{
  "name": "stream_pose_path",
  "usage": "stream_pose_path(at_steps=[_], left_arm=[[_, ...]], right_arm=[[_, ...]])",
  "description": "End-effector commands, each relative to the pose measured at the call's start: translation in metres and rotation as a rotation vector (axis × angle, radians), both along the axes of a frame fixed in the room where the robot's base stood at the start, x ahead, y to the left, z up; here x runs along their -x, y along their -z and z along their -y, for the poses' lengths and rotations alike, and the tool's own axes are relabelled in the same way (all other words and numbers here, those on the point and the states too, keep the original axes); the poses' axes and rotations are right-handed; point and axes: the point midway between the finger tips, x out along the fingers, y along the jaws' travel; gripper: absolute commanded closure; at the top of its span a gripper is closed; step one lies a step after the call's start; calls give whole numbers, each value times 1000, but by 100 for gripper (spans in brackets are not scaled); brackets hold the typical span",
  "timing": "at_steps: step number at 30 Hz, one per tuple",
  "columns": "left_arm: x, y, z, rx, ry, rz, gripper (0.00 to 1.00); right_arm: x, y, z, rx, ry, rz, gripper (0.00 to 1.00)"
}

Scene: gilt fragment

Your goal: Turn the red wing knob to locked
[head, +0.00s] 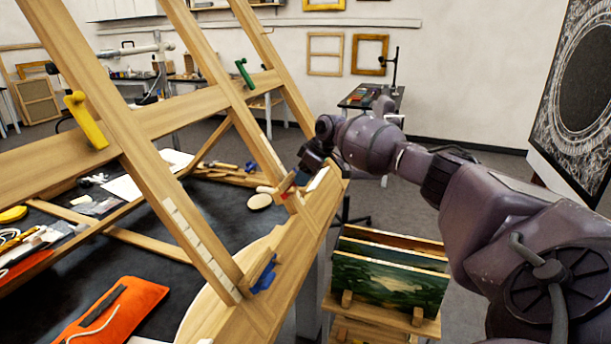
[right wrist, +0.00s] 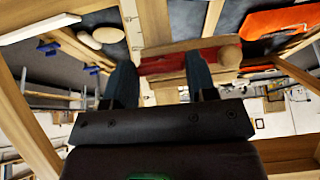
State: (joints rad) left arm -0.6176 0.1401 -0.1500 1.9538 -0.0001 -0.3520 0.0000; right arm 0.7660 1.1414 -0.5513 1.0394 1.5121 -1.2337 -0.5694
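The red wing knob (head: 285,194) is small and mostly hidden in the head view, on the lower right end of the wooden easel frame (head: 150,120). My right gripper (head: 298,180) is right beside it, at the end of the arm reaching in from the right. In the right wrist view the two dark blue fingers (right wrist: 160,62) stand apart. A red piece (right wrist: 165,66), seemingly the knob, shows between and just beyond the fingertips, partly behind one finger. I see no clear grip on it; contact cannot be told. My left gripper is not in view.
Other wing knobs on the frame are yellow (head: 85,120), green (head: 244,73) and blue (head: 264,273). A rack of paintings (head: 390,275) stands below my right arm. An orange pouch (head: 112,312) and tools lie on the dark table. Open floor lies behind my right arm.

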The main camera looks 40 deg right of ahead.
Motion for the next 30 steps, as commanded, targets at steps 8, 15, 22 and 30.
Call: stream_pose_path(at_steps=[8, 15, 22, 30], left_arm=[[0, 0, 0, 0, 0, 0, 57], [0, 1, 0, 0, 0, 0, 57], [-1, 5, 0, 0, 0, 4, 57], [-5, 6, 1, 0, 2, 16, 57]], right_arm=[[0, 0, 0, 0, -1, 0, 26], [2, -5, 1, 1, -1, 4, 26], [15, -35, 9, 2, 0, 4, 26], [33, -77, 19, 3, 0, 3, 26]])
